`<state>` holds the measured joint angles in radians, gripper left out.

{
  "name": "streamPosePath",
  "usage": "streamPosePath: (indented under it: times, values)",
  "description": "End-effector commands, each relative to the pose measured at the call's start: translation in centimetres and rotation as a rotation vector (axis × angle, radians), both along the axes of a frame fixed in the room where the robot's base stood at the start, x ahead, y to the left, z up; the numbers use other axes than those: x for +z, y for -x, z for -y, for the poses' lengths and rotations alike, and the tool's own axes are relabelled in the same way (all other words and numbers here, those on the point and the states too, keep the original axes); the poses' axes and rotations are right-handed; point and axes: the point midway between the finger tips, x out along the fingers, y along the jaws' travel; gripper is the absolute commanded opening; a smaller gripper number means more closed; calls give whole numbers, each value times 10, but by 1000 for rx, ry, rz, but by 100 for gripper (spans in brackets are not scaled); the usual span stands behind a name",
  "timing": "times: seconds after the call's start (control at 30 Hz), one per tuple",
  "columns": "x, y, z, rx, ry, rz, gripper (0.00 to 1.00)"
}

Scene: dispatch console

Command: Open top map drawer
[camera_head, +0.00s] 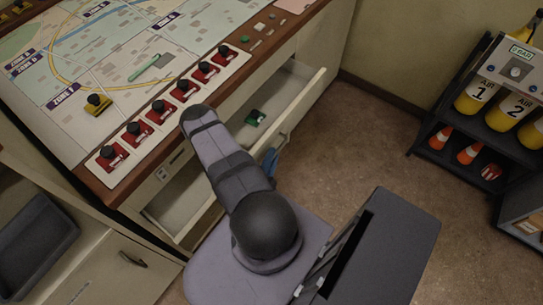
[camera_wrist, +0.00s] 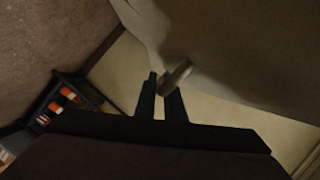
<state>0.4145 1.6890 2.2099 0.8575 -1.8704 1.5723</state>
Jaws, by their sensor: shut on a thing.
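The top map drawer stands open under the map table, its pale front and inside showing in the head view (camera_head: 300,105) on both sides of my arm. A small green item (camera_head: 255,118) lies inside it. In the wrist view the pale drawer front (camera_wrist: 225,50) fills the upper right, with a grey handle (camera_wrist: 178,73) sticking out from it. My gripper (camera_wrist: 164,92) has its two dark fingers at this handle and is shut on it. In the head view my arm hides the gripper and the handle.
The map table (camera_head: 130,50) carries a row of red switches with black knobs along its front. A shelf rack (camera_head: 450,125) with yellow air cylinders and orange cones stands at the right. The brown floor (camera_head: 365,140) between is clear. A dark tray (camera_head: 35,245) is at lower left.

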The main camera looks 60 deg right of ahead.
Motion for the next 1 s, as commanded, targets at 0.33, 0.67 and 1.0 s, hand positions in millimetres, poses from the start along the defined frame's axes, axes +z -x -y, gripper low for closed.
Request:
streamPosePath:
  times: [0.33, 0.67, 1.0]
  values:
    - [3, 21, 5, -8, -6, -9, 0]
    - [2, 44, 2, -12, -5, -9, 0]
    - [-1, 48, -1, -7, -3, -5, 0]
